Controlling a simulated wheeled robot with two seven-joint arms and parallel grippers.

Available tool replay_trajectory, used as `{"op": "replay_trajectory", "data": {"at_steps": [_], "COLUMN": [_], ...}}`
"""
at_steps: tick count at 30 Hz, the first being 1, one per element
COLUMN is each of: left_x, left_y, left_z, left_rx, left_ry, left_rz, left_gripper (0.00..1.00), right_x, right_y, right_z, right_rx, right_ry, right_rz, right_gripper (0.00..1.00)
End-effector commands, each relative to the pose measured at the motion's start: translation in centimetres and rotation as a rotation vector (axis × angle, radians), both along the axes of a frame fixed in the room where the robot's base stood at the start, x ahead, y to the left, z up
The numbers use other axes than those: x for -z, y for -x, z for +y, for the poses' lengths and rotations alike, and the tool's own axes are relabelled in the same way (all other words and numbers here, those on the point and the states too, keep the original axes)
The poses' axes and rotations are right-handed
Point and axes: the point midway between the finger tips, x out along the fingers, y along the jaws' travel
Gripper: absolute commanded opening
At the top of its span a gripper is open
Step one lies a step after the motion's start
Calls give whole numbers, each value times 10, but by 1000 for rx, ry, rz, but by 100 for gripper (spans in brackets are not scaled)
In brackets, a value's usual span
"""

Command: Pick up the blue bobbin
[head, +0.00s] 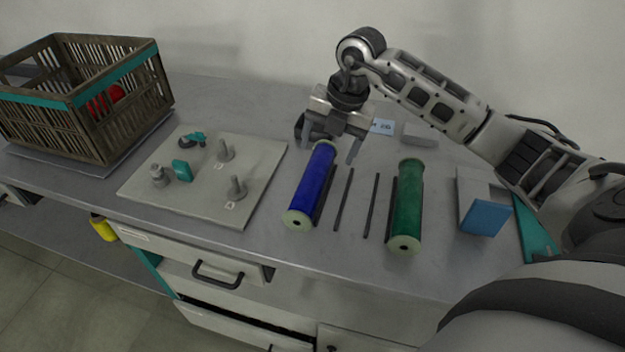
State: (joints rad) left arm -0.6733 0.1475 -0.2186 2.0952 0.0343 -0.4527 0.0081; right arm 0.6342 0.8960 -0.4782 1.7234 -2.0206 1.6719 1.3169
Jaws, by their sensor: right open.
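The blue bobbin (312,190) lies on the grey worktop near the middle of the head view, its pale green end disc facing the front edge. My right gripper (329,152) is above the far end of the blue bobbin, fingers pointing down. It is open, with one finger to each side of the bobbin's far end. I cannot tell whether the fingers touch it. Part of the bobbin's far end is hidden by the gripper. My left gripper is not in view.
A green bobbin (408,205) lies to the right, with dark rails (371,206) between the two. A pegged board (205,199) is to the left. A slatted crate (84,103) holding something red stands at far left. A blue block (485,217) is at right.

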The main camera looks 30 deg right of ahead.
Motion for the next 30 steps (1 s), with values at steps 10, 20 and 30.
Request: {"op": "replay_trajectory", "data": {"at_steps": [10,20,30], "left_x": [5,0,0], "left_y": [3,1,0], "left_z": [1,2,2], "left_rx": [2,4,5], "left_ry": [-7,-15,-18], "left_rz": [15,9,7], "left_gripper": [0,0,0], "right_x": [37,78,84], "right_y": [-6,-17,-18], "right_z": [7,17,17], "right_rx": [-3,-3,-3], "right_ry": [-3,-3,-2], "right_rz": [1,1,-1], "right_gripper": [73,73,62]}}
